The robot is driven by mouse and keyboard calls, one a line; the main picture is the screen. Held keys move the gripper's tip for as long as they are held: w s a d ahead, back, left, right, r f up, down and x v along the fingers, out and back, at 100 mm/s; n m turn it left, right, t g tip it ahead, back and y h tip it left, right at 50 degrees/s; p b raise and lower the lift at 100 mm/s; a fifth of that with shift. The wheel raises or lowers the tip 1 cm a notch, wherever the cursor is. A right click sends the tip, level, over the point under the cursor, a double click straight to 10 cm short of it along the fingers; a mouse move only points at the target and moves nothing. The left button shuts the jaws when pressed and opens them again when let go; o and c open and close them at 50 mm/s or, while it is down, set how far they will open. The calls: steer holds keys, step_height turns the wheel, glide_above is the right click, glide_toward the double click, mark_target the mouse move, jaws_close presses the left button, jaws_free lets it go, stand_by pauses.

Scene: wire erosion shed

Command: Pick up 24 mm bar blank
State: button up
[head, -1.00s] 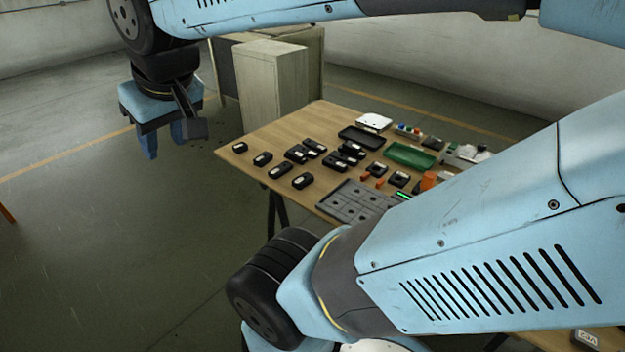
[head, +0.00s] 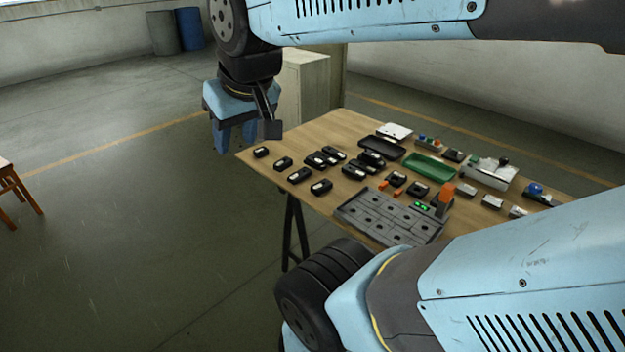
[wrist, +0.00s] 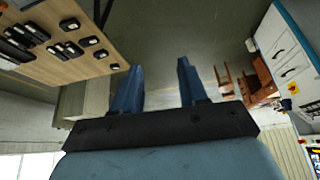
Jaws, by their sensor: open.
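My gripper (head: 234,142) is open and empty, hanging by the left corner of the wooden table in the head view. Its two blue fingers stand apart in the wrist view (wrist: 160,66), with only floor between them. Several black blocks with pale labels (head: 320,187) lie in loose rows on the table's left half; they also show at the wrist view's upper left (wrist: 69,24). A few small grey metal pieces (head: 491,202) lie on the right side. I cannot tell which piece is the 24 mm bar blank.
The table (head: 290,150) also bears a grey slotted plate (head: 375,218), a green tray (head: 428,167), a black tray (head: 382,147) and an orange item (head: 446,194). A pale cabinet (head: 306,85) stands behind.

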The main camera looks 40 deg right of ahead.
steer(key=shift+o, duration=1.4)
steer(key=shift+w+d+f, duration=0.1)
steer(key=shift+w+d, duration=0.1)
steer(key=shift+o, duration=1.4)
steer(key=shift+n+g+h, duration=0.4)
steer(key=shift+g+h, duration=0.2)
steer(key=shift+g, duration=0.2)
steer(key=f, duration=0.1)
steer(key=w+d+f, duration=0.1)
steer(key=w, duration=0.1)
steer(key=shift+w+d+f, duration=0.25)
steer(key=shift+f, duration=0.15)
steer(key=n+g+h, duration=0.4)
steer(key=n+h, duration=0.8)
steer(key=n, duration=0.5)
glide_toward(319, 185)
steer(key=x, duration=0.3)
steer(key=shift+w+d, duration=0.15)
steer(key=shift+d, duration=0.25)
steer(key=shift+s+x, duration=0.2)
steer(key=shift+x, duration=2.65)
